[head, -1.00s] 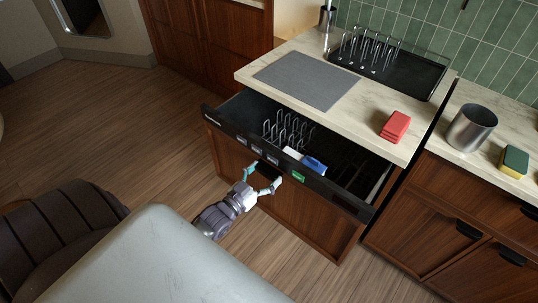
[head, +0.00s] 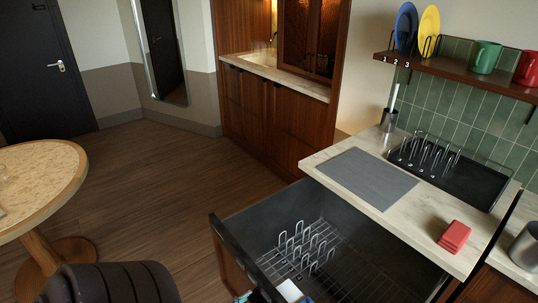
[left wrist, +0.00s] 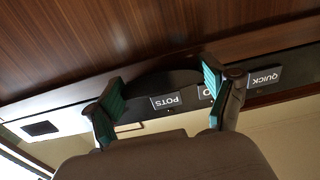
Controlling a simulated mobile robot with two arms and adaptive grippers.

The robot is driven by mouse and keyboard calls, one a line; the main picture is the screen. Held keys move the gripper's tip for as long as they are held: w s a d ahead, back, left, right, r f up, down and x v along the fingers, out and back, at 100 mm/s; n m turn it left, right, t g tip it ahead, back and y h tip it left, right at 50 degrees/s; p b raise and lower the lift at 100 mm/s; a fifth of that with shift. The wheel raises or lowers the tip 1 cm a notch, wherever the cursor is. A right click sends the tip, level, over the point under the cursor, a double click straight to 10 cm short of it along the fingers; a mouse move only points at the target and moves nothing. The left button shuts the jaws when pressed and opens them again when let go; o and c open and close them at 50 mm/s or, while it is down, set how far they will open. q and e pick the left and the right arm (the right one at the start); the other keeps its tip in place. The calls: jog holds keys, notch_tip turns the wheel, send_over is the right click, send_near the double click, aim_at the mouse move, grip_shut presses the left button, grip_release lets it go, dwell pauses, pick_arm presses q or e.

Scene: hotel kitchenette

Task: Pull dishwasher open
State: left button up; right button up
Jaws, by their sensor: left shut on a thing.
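The dishwasher drawer (head: 224,243) is pulled well out below the counter. Its dark interior shows a wire rack (head: 305,245) with upright tines. A white block (head: 289,291) and part of a blue one sit at the bottom edge of the head view. In the left wrist view, the dark front panel (left wrist: 135,128) carries labels reading POTS and QUICK, upside down. My left gripper (left wrist: 162,75) has its teal-padded fingers on either side of the dark handle (left wrist: 158,82), shut on it. In the head view the drawer's front is mostly cut off. My right gripper is not in view.
The counter (head: 413,207) above holds a grey mat (head: 367,178), a black dish rack (head: 470,175) and red sponges (head: 454,237). A round table (head: 40,170) and a dark chair (head: 110,284) stand at left. Open floor lies between them and the drawer.

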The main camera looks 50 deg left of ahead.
pick_arm(q)
jog(key=shift+s, duration=0.5)
jog(key=o, duration=1.5)
jog(key=shift+c, duration=0.2)
jog(key=s+a, duration=0.1)
jog(key=s, duration=1.1)
